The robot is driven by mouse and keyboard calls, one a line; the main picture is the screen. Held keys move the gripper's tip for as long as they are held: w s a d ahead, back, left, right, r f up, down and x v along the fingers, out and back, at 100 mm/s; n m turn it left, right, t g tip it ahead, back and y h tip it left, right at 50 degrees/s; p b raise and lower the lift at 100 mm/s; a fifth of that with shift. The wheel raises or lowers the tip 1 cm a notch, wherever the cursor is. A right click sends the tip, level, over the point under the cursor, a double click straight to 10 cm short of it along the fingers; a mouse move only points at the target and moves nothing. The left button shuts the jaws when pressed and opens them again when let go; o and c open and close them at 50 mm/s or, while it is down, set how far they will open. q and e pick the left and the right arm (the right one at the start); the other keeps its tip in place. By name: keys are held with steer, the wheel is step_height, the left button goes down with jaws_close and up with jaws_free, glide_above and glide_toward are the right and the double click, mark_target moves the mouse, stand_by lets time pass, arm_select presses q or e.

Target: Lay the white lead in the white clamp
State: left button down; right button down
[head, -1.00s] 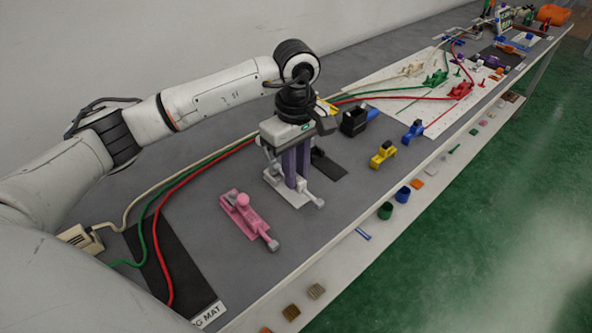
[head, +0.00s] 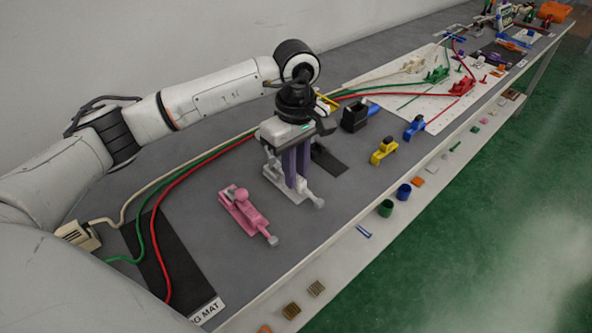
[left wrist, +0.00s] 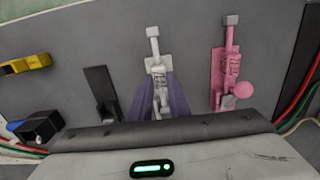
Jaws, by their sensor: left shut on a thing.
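A white lever clamp (head: 312,199) stands on the grey table, and it shows in the left wrist view (left wrist: 153,48). My left gripper (head: 297,182) points down over it, its purple fingers shut on its white lever, which the fingers mostly hide. In the left wrist view, the fingers (left wrist: 157,103) reach the clamp's near part. The white lead (head: 124,212) runs from a cream box at the left, behind my arm, toward the white board. Another small white clamp (head: 413,66) is on that board. Whether the lead lies in either clamp is unclear.
A pink lever clamp (head: 247,216) stands close on the near left. Green (head: 143,230) and red (head: 158,240) leads run beside the white one. A black block (head: 354,118), yellow clamp (head: 383,151) and blue clamp (head: 414,128) stand to the right. The table's front edge is near.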

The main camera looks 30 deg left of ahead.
arm_select(q)
steer(key=shift+f, duration=0.25)
steer(key=shift+f+b, duration=0.35)
steer(key=shift+b, duration=0.2)
steer(key=c, duration=1.1)
jaws_free()
steer(key=shift+r, duration=0.1)
steer(key=shift+r+p, duration=2.1)
steer(key=shift+r, duration=1.35)
